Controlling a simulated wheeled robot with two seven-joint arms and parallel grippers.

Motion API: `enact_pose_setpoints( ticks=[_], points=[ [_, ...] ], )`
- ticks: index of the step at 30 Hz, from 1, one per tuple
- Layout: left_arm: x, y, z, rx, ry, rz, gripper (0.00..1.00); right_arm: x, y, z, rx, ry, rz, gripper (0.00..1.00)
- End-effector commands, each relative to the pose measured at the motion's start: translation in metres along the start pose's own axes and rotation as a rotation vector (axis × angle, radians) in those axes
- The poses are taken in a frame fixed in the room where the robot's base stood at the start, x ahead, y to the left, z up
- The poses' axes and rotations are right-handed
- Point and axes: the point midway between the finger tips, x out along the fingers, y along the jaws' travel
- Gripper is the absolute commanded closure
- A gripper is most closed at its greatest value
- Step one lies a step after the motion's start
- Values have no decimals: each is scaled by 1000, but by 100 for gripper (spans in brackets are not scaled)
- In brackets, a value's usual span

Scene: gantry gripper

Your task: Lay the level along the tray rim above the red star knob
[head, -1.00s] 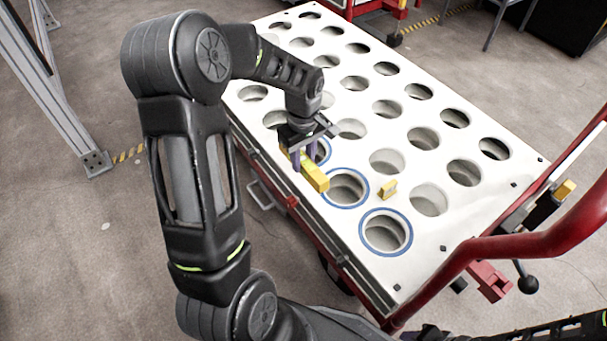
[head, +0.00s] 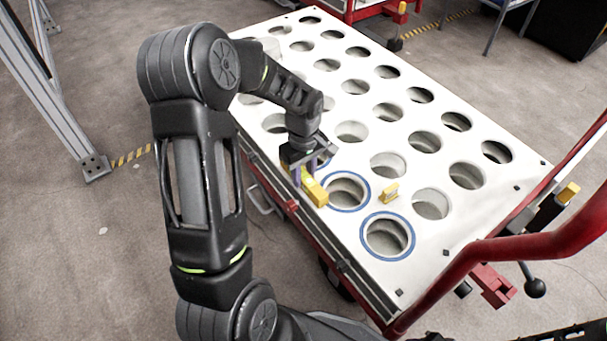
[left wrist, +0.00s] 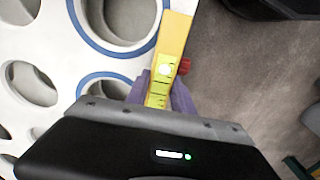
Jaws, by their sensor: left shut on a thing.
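The yellow level (head: 316,193) is in my left gripper (head: 303,178), above the near left rim of the white tray (head: 452,272). It runs roughly along that rim. In the left wrist view the level (left wrist: 172,45) passes between the purple fingers of my left gripper (left wrist: 164,88), with its vial showing. The red star knob (head: 292,206) is on the tray's side just below the level; it also shows beside the level in the left wrist view (left wrist: 184,66). I cannot tell whether the level touches the rim.
The tray has rows of round holes, some ringed in blue (head: 363,239). A red tube rail (head: 540,241) crosses the right side. Open floor lies left of the cart.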

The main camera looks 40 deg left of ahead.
Motion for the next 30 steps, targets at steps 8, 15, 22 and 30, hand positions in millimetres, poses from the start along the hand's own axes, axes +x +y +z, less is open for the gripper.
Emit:
enact_pose_setpoints(
  ticks=[8, 15, 22, 30],
  points=[
    [3, 0, 0, 0, 0, 0, 58, 2, 1, 0, 0, 1, 0, 64],
    [2, 0, 0, 0, 0, 0, 50, 2, 1, 0, 0, 1, 0, 64],
    [-3, 0, 0, 0, 1, 1, 50, -2, -1, 0, 0, 0, 0, 64],
    [-44, 1, -1, -1, 3, 3, 50, -14, -8, 3, -5, -9, -4, 64]
  ],
)
